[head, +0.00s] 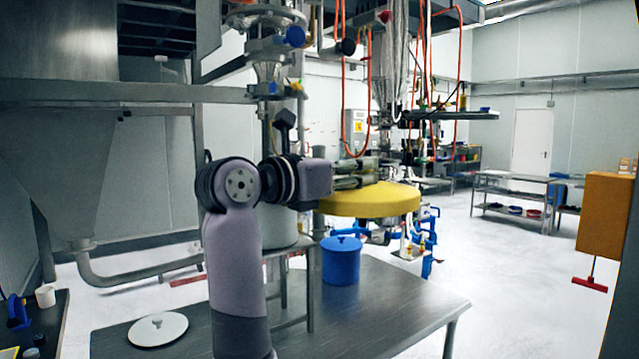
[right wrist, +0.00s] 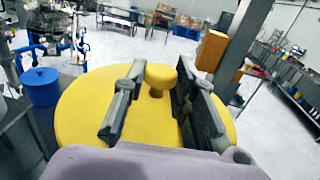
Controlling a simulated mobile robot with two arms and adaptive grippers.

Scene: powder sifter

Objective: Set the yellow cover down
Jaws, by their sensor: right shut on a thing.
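The yellow cover (head: 370,203) is a broad round disc, held roughly level in the air in the head view. It fills the middle of the right wrist view (right wrist: 85,125), with yellow knob-like parts (right wrist: 160,75) standing on its top. My right gripper (head: 368,173) is above the cover, its fingers shut on the cover's handle. In the right wrist view its fingers (right wrist: 163,90) straddle a yellow knob; the exact contact is partly hidden. My left gripper is not in view.
A metal table (head: 400,297) stands below, with a blue lidded container (head: 341,262) and a white round lid (head: 172,327) on it. The table's right front is clear. Sifter equipment and hanging orange hoses (head: 345,80) are behind. An orange box (head: 605,215) is at right.

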